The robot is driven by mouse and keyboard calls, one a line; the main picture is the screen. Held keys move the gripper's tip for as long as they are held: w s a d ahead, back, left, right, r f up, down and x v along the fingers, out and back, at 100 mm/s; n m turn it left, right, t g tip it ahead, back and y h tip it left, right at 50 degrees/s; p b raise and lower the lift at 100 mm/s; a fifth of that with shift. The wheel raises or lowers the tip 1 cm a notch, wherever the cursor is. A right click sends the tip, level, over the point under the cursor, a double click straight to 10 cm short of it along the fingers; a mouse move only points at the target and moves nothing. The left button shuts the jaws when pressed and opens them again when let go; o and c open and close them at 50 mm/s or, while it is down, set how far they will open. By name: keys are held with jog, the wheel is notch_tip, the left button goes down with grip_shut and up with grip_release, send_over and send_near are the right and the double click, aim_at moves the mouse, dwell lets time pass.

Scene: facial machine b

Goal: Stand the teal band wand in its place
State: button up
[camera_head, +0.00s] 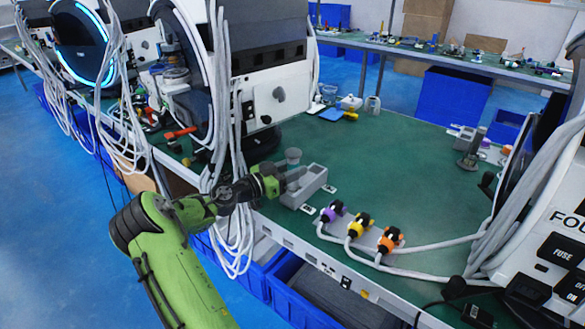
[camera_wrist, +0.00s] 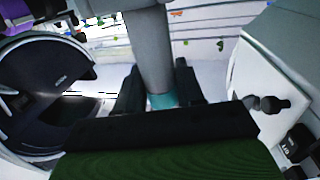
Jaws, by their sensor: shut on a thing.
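My gripper (camera_head: 290,178) is shut on a grey wand, whose wide round top (camera_head: 293,155) shows just above the jaws in the head view. In the wrist view the wand's grey shaft (camera_wrist: 150,50) runs up between the jaws, with a teal band (camera_wrist: 162,101) low on it. The jaws (camera_wrist: 160,85) stand on both sides of the shaft. A grey block-shaped holder (camera_head: 311,182) stands on the green table right beside the gripper. The wand's lower end is hidden, so I cannot tell whether it is in the holder.
Purple (camera_head: 333,211), yellow (camera_head: 360,224) and orange (camera_head: 390,239) hose-ended handles sit in a row near the table's front edge. A white machine (camera_head: 265,95) with hanging grey hoses stands behind my gripper. Another machine stands at the right. The green tabletop (camera_head: 400,165) is clear in the middle.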

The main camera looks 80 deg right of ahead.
jog(key=shift+f, duration=0.1)
jog(key=o, duration=1.1)
jog(key=p+v, duration=0.2)
jog(key=v, duration=1.3)
jog(key=shift+w+a+f+p, duration=0.1)
jog(key=shift+w+a+p, duration=0.15)
jog(key=shift+p, duration=0.05)
